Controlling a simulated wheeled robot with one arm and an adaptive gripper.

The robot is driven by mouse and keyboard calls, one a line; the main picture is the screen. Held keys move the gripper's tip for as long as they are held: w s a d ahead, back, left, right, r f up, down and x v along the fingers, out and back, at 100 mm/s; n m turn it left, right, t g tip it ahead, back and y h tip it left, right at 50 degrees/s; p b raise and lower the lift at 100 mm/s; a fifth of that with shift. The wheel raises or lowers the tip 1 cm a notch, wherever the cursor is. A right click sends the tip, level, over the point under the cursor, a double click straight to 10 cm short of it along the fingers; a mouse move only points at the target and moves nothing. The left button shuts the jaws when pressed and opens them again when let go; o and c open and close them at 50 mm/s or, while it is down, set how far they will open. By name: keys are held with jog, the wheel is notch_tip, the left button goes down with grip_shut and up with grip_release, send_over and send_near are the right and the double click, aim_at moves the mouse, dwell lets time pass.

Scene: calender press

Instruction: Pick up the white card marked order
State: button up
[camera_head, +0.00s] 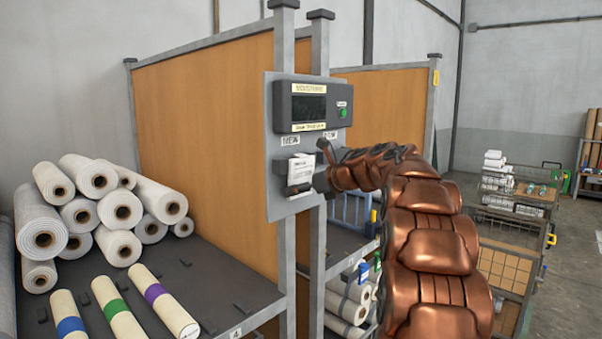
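A small white card (300,171) with dark print too small to read sits at a grey holder on the grey upright panel (277,207), under a label that seems to read "NEW". My copper arm reaches in from the lower right. My gripper (324,166) is at the card's right edge, with one dark fingertip above and another part lower down beside the holder. I cannot tell whether it touches the card or how far its fingers are apart.
A dark display box (308,106) with a green button is just above the card. White rolls (90,210) and colour-banded rolls (115,305) lie on the dark shelf (215,280) at left. Orange partitions (205,140) stand behind. A wire cart (512,235) stands at right.

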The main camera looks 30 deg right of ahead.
jog(key=shift+w+a+f, duration=0.1)
jog(key=shift+w+f, duration=0.1)
jog(key=shift+w, duration=0.2)
jog(key=c, duration=0.6)
jog(key=shift+s+r, duration=0.4)
jog(key=b+v, duration=0.1)
jog(key=v, duration=0.4)
jog(key=r+b+v, duration=0.1)
jog(key=v, duration=0.4)
jog(key=b+v, duration=0.1)
jog(key=v, duration=0.4)
jog(key=shift+w+r, duration=0.2)
jog(key=shift+w, duration=0.05)
jog(key=c, duration=0.4)
